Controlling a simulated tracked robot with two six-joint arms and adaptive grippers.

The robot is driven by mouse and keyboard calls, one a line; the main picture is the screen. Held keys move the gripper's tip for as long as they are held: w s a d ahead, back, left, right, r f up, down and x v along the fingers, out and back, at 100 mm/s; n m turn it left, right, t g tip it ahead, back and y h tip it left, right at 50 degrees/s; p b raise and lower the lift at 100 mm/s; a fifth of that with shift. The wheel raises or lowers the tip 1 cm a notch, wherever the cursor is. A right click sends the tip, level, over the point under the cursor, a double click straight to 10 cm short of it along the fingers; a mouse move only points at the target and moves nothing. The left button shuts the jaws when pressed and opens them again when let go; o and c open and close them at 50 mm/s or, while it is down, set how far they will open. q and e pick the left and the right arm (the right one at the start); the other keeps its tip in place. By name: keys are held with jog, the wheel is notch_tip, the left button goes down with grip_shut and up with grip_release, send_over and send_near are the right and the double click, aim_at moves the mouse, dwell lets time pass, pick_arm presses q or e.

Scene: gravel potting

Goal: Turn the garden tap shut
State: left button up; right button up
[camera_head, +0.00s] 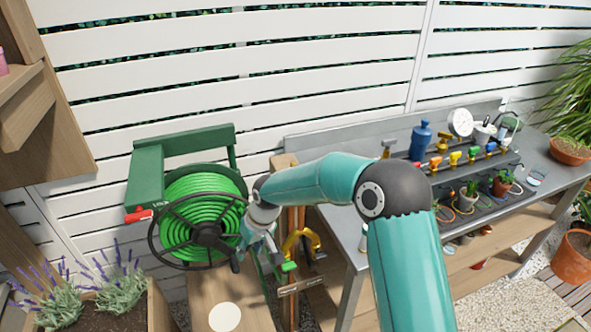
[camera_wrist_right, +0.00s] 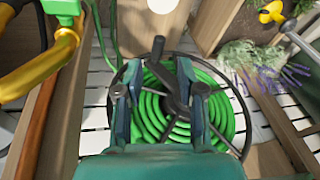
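The garden tap (camera_head: 301,242) is a brass-yellow fitting on a wooden post, with a green part (camera_head: 288,267) low beside it. In the right wrist view the yellow tap body (camera_wrist_right: 40,65) and its green top (camera_wrist_right: 62,6) fill the upper left. My right gripper (camera_head: 257,256) is left of the tap in the head view, in front of the hose reel. The right wrist view shows its two fingers (camera_wrist_right: 158,75) spread apart, with the reel's black crank visible between them. Contact with the crank cannot be told. My left gripper is not in view.
The hose reel (camera_head: 178,190) with green hose hangs on a green frame. A wooden bench (camera_head: 205,285) is below it. A grey worktable (camera_head: 345,225) on the right holds a blue bottle (camera_head: 421,140), coloured valves and small pots. Lavender (camera_head: 115,285) grows in a planter at lower left.

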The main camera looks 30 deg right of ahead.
jog(key=w+d+r+h, duration=0.1)
jog(key=d+r, duration=0.1)
jog(key=r, duration=0.4)
jog(key=w+d+r+t, duration=0.1)
jog(key=d+r, duration=0.1)
jog(key=r, duration=0.3)
jog(key=w+d+r+h, duration=0.1)
jog(key=d+r, duration=0.2)
jog(key=r, duration=0.3)
jog(key=s+d+r+m, duration=0.1)
jog(key=s+d+r, duration=0.15)
jog(key=r, duration=0.35)
jog(key=s+d+r+m+h+b, duration=0.1)
jog(key=s+d+r, duration=0.15)
jog(key=r, duration=0.25)
jog(key=s+d+r+m, duration=0.1)
jog(key=s+d+r, duration=0.15)
jog(key=r, duration=0.35)
jog(key=shift+t, duration=0.3)
jog(key=b+x, duration=0.1)
jog(key=x, duration=0.7)
jog(key=b+x, duration=0.2)
jog(key=x, duration=0.6)
jog(key=shift+a, duration=0.25)
